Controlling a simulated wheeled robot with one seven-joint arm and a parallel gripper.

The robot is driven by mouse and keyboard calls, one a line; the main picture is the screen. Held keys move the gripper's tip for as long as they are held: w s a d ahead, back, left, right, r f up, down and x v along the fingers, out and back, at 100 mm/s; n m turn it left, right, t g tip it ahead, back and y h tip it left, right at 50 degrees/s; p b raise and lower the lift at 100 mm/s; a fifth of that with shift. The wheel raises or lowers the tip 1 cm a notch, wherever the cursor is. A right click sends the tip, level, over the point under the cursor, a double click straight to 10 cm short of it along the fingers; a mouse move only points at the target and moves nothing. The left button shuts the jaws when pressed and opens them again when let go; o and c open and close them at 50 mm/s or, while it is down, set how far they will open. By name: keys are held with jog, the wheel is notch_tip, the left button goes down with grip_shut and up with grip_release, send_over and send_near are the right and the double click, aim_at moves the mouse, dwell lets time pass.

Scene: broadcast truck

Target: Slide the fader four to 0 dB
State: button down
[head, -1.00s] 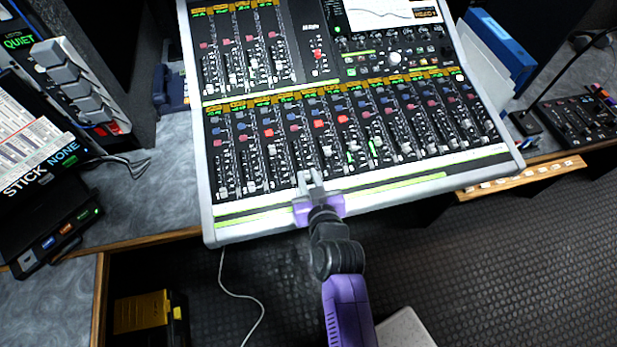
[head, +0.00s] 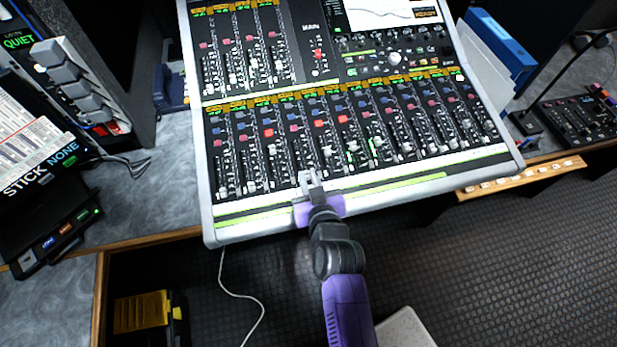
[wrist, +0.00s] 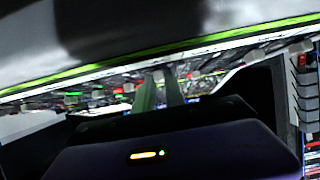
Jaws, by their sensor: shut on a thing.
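The mixing console (head: 206,165) has a lower row of channel faders. My gripper (head: 311,176) reaches in from the console's front edge, its purple body just over the front rail. Its fingers are shut at the low end of the fourth strip from the left, on fader four (head: 303,157). The fingers mostly hide the fader's cap. In the wrist view my fingers (wrist: 160,92) point into the row of caps, and the cap between them is hard to make out. The scale marks, including 0 dB, are too small to read.
Neighbouring faders stand close on both sides of my fingers. An upper fader bank (head: 240,60) and a screen (head: 390,12) lie farther back. A black box (head: 50,235) is at left, a small mixer (head: 575,120) at right.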

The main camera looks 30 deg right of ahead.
aim_at(302, 161)
dwell(0.6)
jog(key=w, duration=0.2)
jog(key=w+d+p, duration=0.1)
jog(key=w, duration=0.1)
jog(key=w+r, duration=0.1)
jog(key=w, duration=0.2)
jog(key=shift+d, duration=0.4)
jog(key=c, duration=1.7)
grip_release()
jog(key=shift+s, duration=0.1)
jog(key=v, duration=0.7)
jog(key=shift+s+a+r, duration=0.15)
jog(key=shift+s, duration=0.15)
